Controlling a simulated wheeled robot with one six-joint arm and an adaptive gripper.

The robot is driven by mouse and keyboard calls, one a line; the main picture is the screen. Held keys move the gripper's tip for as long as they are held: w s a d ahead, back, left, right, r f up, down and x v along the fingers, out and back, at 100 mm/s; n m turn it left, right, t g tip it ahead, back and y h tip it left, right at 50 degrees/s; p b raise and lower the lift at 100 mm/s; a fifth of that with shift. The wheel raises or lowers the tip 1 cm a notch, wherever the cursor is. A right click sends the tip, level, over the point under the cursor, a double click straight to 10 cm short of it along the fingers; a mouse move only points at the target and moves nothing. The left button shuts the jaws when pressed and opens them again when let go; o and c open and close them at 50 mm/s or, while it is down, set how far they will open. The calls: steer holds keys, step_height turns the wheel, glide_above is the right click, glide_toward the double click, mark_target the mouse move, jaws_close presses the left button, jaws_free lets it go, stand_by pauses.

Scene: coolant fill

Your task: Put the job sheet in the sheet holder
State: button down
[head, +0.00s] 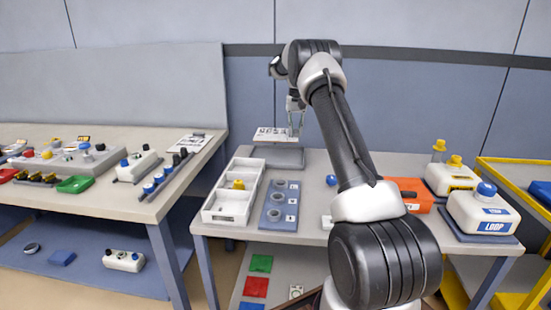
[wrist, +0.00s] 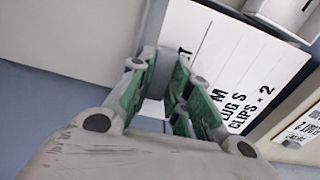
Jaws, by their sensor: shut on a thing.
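The job sheet (head: 270,134) is a white card with black print, seen above the back of the middle table. My gripper (head: 294,128) is shut on its edge at the right end. In the wrist view the green-padded fingers (wrist: 166,78) close on the sheet (wrist: 222,55), whose print includes "LUGS" and "CLIPS". A grey block-like stand (head: 285,157), which looks like the sheet holder, is at the table's back edge, just below the sheet. I cannot tell whether the sheet touches it. Its slot is not visible.
A white compartment tray (head: 233,205) with a yellow piece and a blue-grey plate (head: 279,207) with rings lie in front. An orange box (head: 408,193) and white units with coloured knobs stand right. Another printed sheet (head: 188,144) lies on the left bench.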

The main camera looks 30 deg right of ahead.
mark_target(295, 158)
step_height(295, 158, down, 10)
stand_by(0.5)
steer(key=c, duration=1.3)
jaws_free()
steer(key=shift+f, duration=0.1)
